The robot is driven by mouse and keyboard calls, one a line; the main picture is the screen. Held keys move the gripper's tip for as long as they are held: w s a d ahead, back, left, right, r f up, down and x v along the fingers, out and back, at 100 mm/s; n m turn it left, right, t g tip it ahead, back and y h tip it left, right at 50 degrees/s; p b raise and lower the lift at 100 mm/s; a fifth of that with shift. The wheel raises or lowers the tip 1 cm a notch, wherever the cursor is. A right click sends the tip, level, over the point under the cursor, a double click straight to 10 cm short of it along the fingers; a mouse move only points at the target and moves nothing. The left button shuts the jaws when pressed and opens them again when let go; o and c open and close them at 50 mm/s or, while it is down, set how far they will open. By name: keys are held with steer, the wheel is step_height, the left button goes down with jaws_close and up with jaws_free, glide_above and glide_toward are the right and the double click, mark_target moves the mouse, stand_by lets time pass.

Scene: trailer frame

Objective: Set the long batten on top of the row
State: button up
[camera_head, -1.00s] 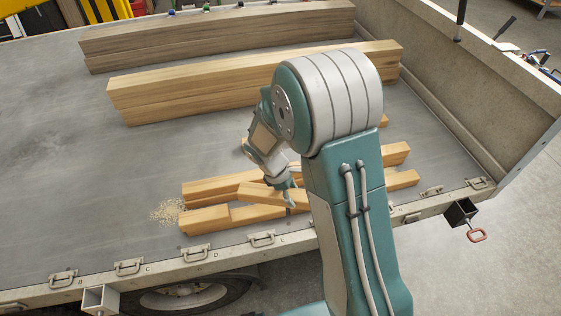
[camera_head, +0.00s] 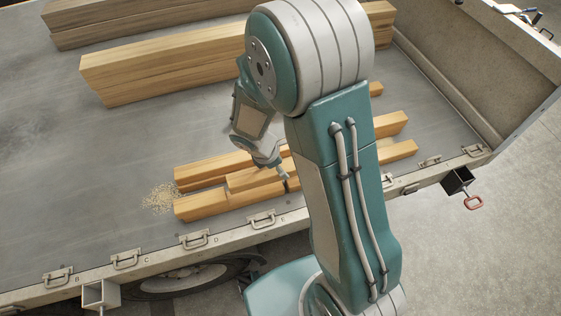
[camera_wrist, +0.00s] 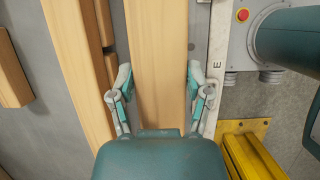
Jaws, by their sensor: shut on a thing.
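My gripper (camera_head: 280,178) is over the front of the trailer bed, shut on a pale wooden batten (camera_head: 242,182). In the wrist view the batten (camera_wrist: 157,40) runs lengthwise between the two fingers (camera_wrist: 157,85). It lies roughly parallel to the front row of timber (camera_head: 200,206), over it and set in from its left end. I cannot tell whether it touches the row. A second length of timber (camera_head: 200,174) lies just behind. The held batten's right part is hidden behind my arm.
Large stacked beams (camera_head: 150,80) lie farther back on the bed. Sawdust (camera_head: 160,198) is beside the row's left end. The side rail (camera_head: 225,236) with latches runs along the front edge. The bed's left side is clear.

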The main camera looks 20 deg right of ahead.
steer(key=shift+x, duration=1.1)
steer(key=shift+d+f, duration=0.1)
steer(key=shift+f, duration=0.4)
steer(key=shift+a+f, duration=0.35)
steer(key=shift+f, duration=0.45)
steer(key=shift+d+f, duration=0.25)
steer(key=shift+f, duration=0.05)
steer(key=o, duration=1.4)
steer(key=shift+c, duration=0.2)
steer(key=shift+a, duration=0.15)
